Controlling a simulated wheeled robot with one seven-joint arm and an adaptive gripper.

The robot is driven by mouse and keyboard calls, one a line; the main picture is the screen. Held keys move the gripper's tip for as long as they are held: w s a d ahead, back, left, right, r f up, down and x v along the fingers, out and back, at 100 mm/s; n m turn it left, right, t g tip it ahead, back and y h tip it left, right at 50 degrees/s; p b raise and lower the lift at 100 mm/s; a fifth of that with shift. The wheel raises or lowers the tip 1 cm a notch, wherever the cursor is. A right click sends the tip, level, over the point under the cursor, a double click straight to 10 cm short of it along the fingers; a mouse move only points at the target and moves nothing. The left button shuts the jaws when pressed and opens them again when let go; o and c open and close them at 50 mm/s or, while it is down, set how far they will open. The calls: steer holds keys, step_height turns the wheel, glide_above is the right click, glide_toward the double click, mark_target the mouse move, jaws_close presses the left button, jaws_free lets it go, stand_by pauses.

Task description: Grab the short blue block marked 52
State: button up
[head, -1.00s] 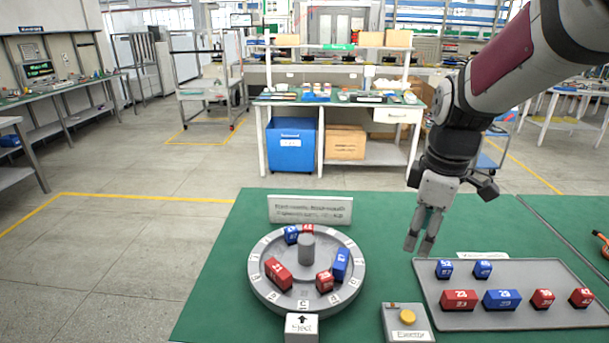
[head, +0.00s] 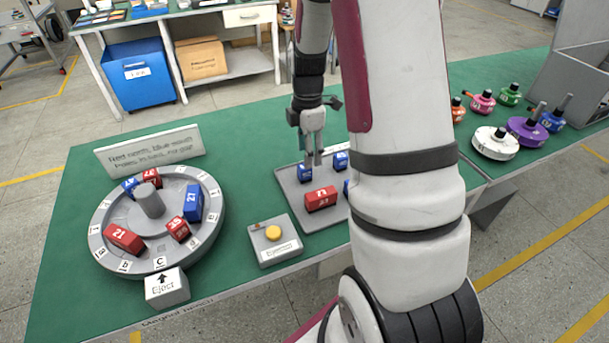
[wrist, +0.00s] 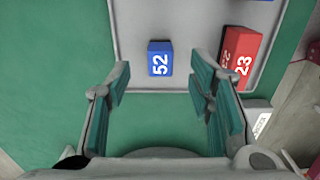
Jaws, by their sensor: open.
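The short blue block marked 52 (wrist: 160,59) lies on the grey tray (wrist: 137,25), near the tray's left side. In the wrist view it sits ahead of my gripper (wrist: 160,85), between the lines of the two fingers and apart from them. My gripper is open and empty. In the head view my gripper (head: 313,160) hangs over the tray's back left part, close to the block (head: 305,173). The longer red block marked 23 (wrist: 243,53) lies to the right of the blue block, close to the right finger.
Another blue block (head: 341,161) stands at the tray's back; my arm hides the tray's right part. A round grey dial (head: 110,225) with red and blue blocks stands at left. Coloured hub motors (head: 496,143) stand at right.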

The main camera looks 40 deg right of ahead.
mark_target(305, 173)
steer(key=shift+a+f, duration=0.2)
steer(key=shift+f, duration=1.35)
steer(key=shift+a+f, duration=0.15)
steer(key=shift+f, duration=1.35)
steer(key=shift+w, duration=0.1)
jaws_close()
